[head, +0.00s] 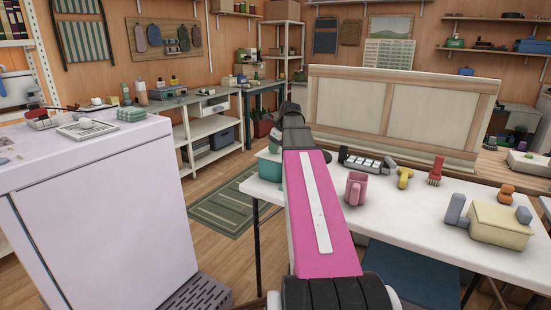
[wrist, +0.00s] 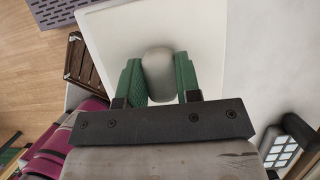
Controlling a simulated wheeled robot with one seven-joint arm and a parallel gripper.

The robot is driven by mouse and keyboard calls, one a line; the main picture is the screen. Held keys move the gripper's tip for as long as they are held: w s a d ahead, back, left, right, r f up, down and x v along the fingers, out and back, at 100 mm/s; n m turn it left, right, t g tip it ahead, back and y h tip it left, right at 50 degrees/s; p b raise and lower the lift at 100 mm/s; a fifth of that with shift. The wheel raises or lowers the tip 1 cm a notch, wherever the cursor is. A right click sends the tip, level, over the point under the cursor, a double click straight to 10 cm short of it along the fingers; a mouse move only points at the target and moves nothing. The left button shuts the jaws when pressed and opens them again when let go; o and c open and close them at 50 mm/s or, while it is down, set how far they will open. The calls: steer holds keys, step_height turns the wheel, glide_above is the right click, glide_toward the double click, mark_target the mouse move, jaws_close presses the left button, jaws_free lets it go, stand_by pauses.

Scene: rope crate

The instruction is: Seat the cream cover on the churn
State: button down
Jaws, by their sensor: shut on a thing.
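In the wrist view my gripper (wrist: 160,80) has its green fingers shut on a rounded grey-beige knob (wrist: 159,73). The knob stands out against a flat square cream panel (wrist: 195,45), which looks like the cream cover. In the head view my pink arm reaches forward over the left end of the white table; my gripper (head: 293,112) shows only as a dark shape, and the cover is hidden behind the arm. A teal container (head: 269,167) shows partly just left of the arm at the table's end. I cannot tell whether it is the churn.
The white table (head: 425,215) carries a pink mug (head: 355,189), a yellow part (head: 404,177), a red brush (head: 436,171) and a pale yellow box (head: 497,222). A framed board (head: 400,115) stands behind. A white cabinet (head: 105,215) is at left. Floor lies between.

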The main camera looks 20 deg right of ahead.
steer(key=shift+f, duration=0.1)
steer(key=c, duration=0.7)
jaws_free()
steer(key=shift+c, duration=0.2)
steer(key=v, duration=1)
steer(key=shift+r, duration=0.4)
steer(key=shift+s+d, duration=0.1)
